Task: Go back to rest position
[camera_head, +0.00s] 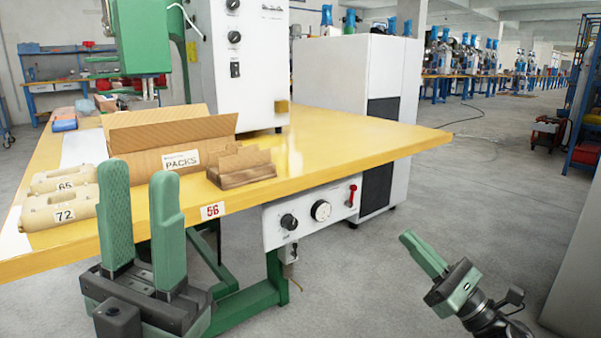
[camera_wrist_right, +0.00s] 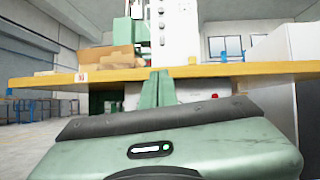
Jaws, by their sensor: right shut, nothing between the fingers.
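My left gripper (camera_head: 142,215) is in the lower left of the head view, its two green fingers upright and apart with nothing between them. It stands in front of the yellow table's near edge. My right gripper (camera_head: 423,254) is at the lower right of the head view, over the floor and clear of the table. Its green fingers are together and hold nothing. In the right wrist view the closed fingers (camera_wrist_right: 157,88) point toward the table edge.
The yellow table (camera_head: 330,150) carries a cardboard box marked PACKS (camera_head: 170,145), a smaller cardboard piece (camera_head: 240,167) and beige parts marked 65 and 72 (camera_head: 60,208). A control panel (camera_head: 312,212) hangs under the edge. Open floor (camera_head: 450,200) lies to the right.

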